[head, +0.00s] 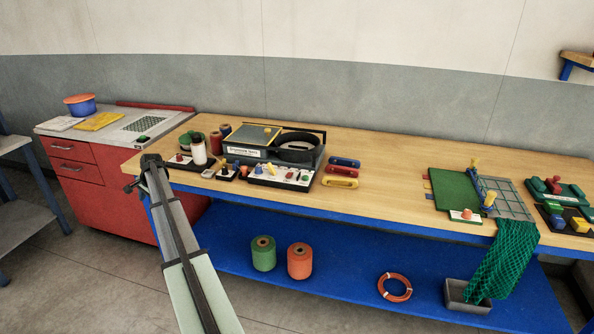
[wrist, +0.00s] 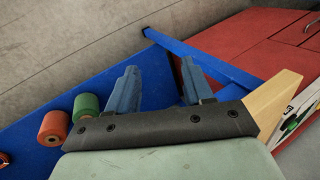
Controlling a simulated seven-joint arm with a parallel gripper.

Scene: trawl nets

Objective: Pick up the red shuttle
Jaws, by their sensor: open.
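The red shuttle (head: 343,171) lies on the wooden bench top, between a blue shuttle (head: 345,161) behind it and a yellow shuttle (head: 341,182) in front. My gripper (wrist: 158,67) is open and empty in the wrist view, its two blue fingers apart. In the head view my arm ends at the bench's left front corner, well to the left of the red shuttle; the fingers are not clear there. The red shuttle does not show in the wrist view.
Left of the shuttles stand a white tray (head: 264,178) of small parts and a machine (head: 253,142). Bare bench top lies right of the shuttles, up to a green mat (head: 455,190). Green (head: 263,253) and orange (head: 300,261) spools stand on the blue lower shelf (head: 345,275).

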